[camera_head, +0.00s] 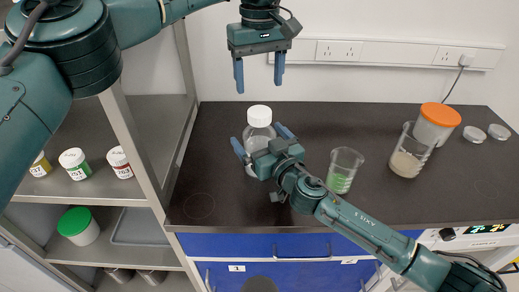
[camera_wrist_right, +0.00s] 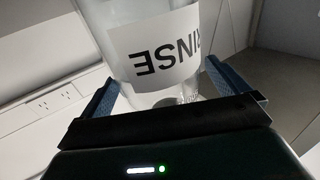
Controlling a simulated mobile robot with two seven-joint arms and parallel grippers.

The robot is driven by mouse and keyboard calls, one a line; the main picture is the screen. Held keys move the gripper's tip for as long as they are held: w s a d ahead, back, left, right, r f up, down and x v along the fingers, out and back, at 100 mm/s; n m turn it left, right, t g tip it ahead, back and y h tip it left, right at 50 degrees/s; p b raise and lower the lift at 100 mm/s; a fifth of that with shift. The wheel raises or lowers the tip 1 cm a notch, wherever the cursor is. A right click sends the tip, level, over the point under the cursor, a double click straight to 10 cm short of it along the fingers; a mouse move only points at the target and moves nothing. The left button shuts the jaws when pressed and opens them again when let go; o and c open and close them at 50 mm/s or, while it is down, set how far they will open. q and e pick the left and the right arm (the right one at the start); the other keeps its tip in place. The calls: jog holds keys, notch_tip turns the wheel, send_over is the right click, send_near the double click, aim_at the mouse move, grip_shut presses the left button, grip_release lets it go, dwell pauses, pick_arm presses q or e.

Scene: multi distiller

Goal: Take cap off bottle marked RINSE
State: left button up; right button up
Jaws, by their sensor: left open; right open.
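A clear bottle (camera_head: 258,131) with a white cap (camera_head: 259,115) stands upright on the dark counter in the head view. In the right wrist view the bottle (camera_wrist_right: 150,50) shows a white label reading RINSE, upside down. My right gripper (camera_head: 262,141) is open, with its blue fingers on either side of the bottle; contact cannot be told. The gripper hides the lower part of the bottle in the head view. My left gripper (camera_head: 259,78) is open and empty, fingers pointing down, above the bottle cap. The cap is on the bottle.
A beaker with green contents (camera_head: 343,170) stands right of the bottle. Farther right are a beaker with tan contents (camera_head: 407,158), an orange-lidded jar (camera_head: 433,128) and two small lids (camera_head: 475,134). A shelf (camera_head: 150,130) with capped jars stands left.

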aim_at(259, 111)
jog(key=shift+c, duration=0.2)
jog(key=c, duration=1.5)
pick_arm(q)
jog(key=shift+m, duration=1)
pick_arm(e)
jog(key=c, duration=0.3)
pick_arm(q)
jog(key=shift+m, duration=1)
pick_arm(e)
jog(key=shift+c, duration=0.4)
pick_arm(q)
jog(key=shift+f, duration=0.15)
jog(key=shift+m, duration=0.3)
notch_tip(259, 111, down, 8)
jog(key=shift+r, duration=0.15)
